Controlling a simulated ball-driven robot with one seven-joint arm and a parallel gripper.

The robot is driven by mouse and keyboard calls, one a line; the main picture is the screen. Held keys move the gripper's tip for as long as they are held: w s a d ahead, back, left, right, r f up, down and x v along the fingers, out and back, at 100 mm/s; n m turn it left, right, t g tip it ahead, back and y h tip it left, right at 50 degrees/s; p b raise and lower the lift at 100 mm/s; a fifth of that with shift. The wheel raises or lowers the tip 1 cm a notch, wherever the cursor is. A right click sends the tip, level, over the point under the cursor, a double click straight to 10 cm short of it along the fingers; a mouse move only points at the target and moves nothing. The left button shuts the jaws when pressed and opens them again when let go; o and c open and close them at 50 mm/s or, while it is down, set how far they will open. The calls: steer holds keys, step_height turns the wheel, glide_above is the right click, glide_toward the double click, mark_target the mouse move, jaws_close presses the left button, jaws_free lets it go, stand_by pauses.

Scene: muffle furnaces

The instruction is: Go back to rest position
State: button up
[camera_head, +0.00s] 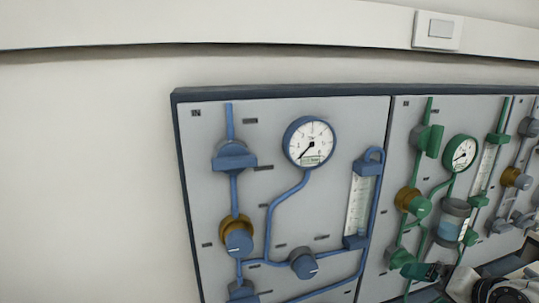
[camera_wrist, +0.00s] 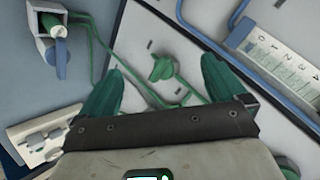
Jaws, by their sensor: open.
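My gripper (camera_wrist: 158,88) is open in the wrist view, with its two green fingers spread wide apart. A small green knob (camera_wrist: 162,68) on the grey panel shows in the gap beyond the fingertips, and nothing is held between them. In the head view my arm comes in at the bottom right, in front of the lower part of the green section of the panel. There the gripper is partly hidden, and its exact distance from the panel cannot be told.
A wall panel (camera_head: 285,130) carries a blue gauge (camera_head: 310,142), blue pipes and valves, and a blue-framed flow tube (camera_head: 359,205). To its right are a green gauge (camera_head: 459,153) and green valves. A light switch (camera_head: 438,30) sits above. The wall at left is bare.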

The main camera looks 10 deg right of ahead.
steer(key=s+a+f+n+g, duration=0.4)
steer(key=s+a+f+n, duration=0.1)
steer(key=s+f, duration=0.6)
steer(key=s+a+f+n+g, duration=0.5)
steer(key=s+f, duration=0.7)
steer(key=f, duration=0.3)
steer(key=shift+a+f, duration=0.2)
steer(key=shift+a, duration=0.5)
steer(key=shift+s, duration=0.1)
